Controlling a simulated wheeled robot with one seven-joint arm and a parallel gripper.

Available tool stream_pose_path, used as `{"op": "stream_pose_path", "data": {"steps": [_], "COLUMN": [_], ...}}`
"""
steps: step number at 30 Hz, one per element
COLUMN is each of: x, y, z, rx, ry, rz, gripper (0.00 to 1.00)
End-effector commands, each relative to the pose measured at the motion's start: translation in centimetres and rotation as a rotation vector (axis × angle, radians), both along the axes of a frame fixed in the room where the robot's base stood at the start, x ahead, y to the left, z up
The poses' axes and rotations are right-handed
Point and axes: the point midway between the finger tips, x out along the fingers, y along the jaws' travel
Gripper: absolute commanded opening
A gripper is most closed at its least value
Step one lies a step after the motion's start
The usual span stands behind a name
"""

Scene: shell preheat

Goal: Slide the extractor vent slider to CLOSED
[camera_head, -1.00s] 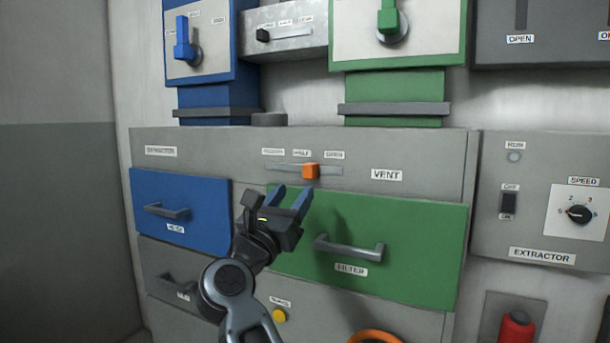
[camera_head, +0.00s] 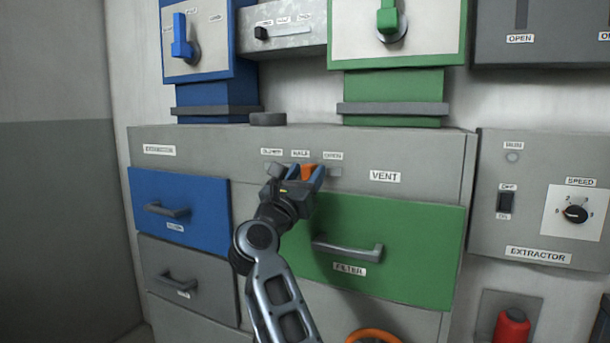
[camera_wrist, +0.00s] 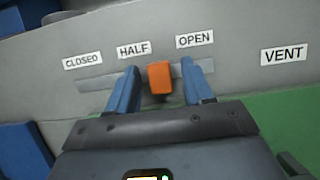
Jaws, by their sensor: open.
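The extractor vent slider has an orange knob (camera_wrist: 160,77) on a grey horizontal track (camera_wrist: 97,84). In the wrist view the knob stands between the HALF label (camera_wrist: 134,49) and the OPEN label (camera_wrist: 195,40). The CLOSED label (camera_wrist: 82,62) is at the left end. My gripper (camera_wrist: 162,88) is open, with one blue finger on each side of the knob. A gap shows on both sides of the knob. In the head view the knob (camera_head: 308,172) is partly hidden behind my gripper (camera_head: 298,180).
A green FILTER drawer (camera_head: 390,225) with a protruding handle lies just below the slider. A blue drawer (camera_head: 180,190) is at the lower left. The VENT label (camera_wrist: 284,54) is right of the track. The panel around the slider is flat and clear.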

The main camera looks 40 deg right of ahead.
Motion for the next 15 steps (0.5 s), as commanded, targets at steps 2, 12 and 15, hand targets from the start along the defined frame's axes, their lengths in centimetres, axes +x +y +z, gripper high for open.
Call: {"op": "stream_pose_path", "data": {"steps": [2, 12, 15], "x": [-0.01, -0.01, -0.01], "y": [0.02, 0.03, 0.03], "z": [0.0, 0.0, 0.01], "rx": [0.0, 0.0, 0.0], "ry": [0.0, 0.0, 0.0], "rz": [0.0, 0.0, 0.0], "gripper": [0.45, 0.13, 0.03]}}
